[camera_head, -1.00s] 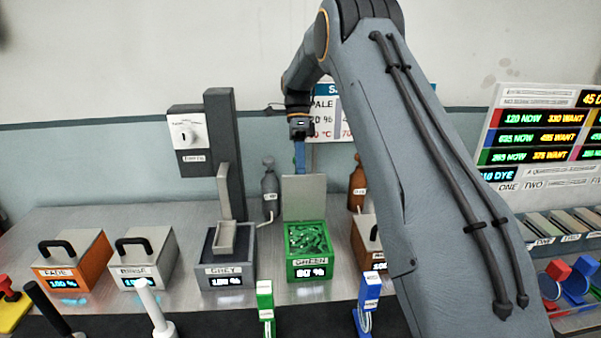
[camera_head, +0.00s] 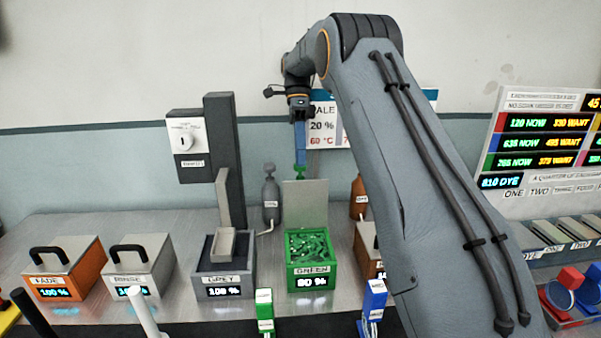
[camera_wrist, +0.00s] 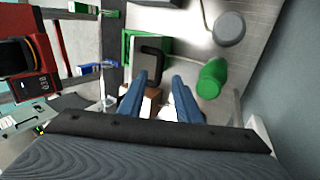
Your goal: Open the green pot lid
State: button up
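The green pot (camera_head: 307,271) stands on the bench, with green contents showing inside. Its grey lid (camera_head: 304,208) stands upright at the pot's back edge, so the pot is open. In the wrist view the green pot (camera_wrist: 127,52) shows beyond my fingers, with the lid's dark handle (camera_wrist: 151,48) facing the camera. My gripper (camera_head: 300,162) is above and behind the lid, apart from it. In the wrist view my gripper (camera_wrist: 160,82) has its two blue fingers spread, with nothing held between them.
A green bottle (camera_wrist: 212,78) stands behind the pot, close to my fingers. The grey pot (camera_head: 223,279) is left of the green one, with a tray and post above it. A brown pot (camera_head: 367,247) is to the right, partly hidden by my arm. Rinse (camera_head: 140,265) and fade pots (camera_head: 65,268) stand further left.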

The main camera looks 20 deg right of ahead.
jog(key=shift+w+r, duration=0.2)
jog(key=shift+r, duration=0.25)
jog(key=shift+c, duration=0.3)
jog(key=c, duration=0.7)
jog(key=n, duration=0.2)
jog(key=n+t, duration=0.1)
jog(key=n, duration=0.1)
jog(key=n+t+b, duration=0.1)
jog(key=n, duration=0.1)
jog(key=shift+w+d+r, duration=0.1)
jog(key=shift+w+r, duration=0.2)
jog(key=shift+r, duration=0.05)
grip_shut()
jog(key=s+f+n+t+h+p, duration=0.1)
jog(key=s+f+n+t+p, duration=0.2)
jog(key=f+n, duration=0.4)
jog(key=shift+a+n+t+p, duration=0.2)
jog(key=shift+n+t+p, duration=0.3)
jog(key=shift+n, duration=2)
